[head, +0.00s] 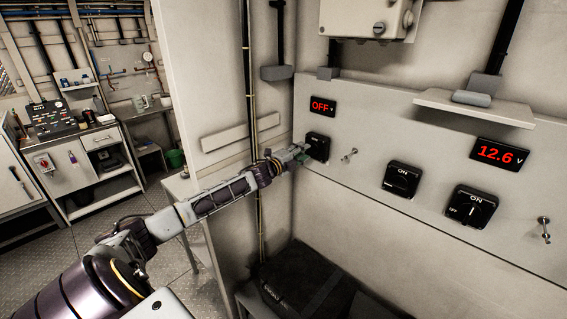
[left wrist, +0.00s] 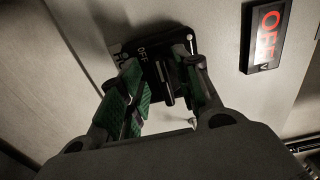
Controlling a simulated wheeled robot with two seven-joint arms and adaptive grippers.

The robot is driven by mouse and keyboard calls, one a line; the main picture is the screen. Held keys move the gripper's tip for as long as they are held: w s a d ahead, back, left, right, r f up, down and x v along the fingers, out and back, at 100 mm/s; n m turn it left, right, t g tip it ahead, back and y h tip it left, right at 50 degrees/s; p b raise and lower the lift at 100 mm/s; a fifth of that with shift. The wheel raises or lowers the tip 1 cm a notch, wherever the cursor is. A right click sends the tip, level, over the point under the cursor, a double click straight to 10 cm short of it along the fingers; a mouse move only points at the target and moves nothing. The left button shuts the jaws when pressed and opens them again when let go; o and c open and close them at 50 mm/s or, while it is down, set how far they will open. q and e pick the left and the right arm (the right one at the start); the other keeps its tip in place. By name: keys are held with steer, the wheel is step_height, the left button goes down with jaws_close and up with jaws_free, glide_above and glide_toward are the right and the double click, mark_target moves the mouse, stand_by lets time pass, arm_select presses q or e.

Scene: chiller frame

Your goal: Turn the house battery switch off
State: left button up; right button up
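Three black rotary switches sit on the light wall panel: a left switch (head: 318,146) below a red display (head: 322,106) reading OFF, a middle switch (head: 402,180), and a right switch (head: 473,210). No label I can read names the house battery. My left gripper (head: 304,153) is at the left switch and partly covers it. In the left wrist view, its green-padded fingers (left wrist: 163,82) stand apart on either side of this switch's knob (left wrist: 166,84); I cannot tell if they touch it. An OFF mark shows on its plate. My right gripper is out of view.
A second red display (head: 499,154) reads 12.6 V above the right switch. Small metal toggles (head: 348,155) sit on the panel. A shelf (head: 474,108) juts out above. A black box (head: 300,285) stands low below the panel. The space before the middle and right switches is clear.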

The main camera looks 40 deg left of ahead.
arm_select(q)
steer(key=s, duration=1.1)
steer(key=shift+a, duration=0.45)
stand_by(0.9)
stand_by(0.5)
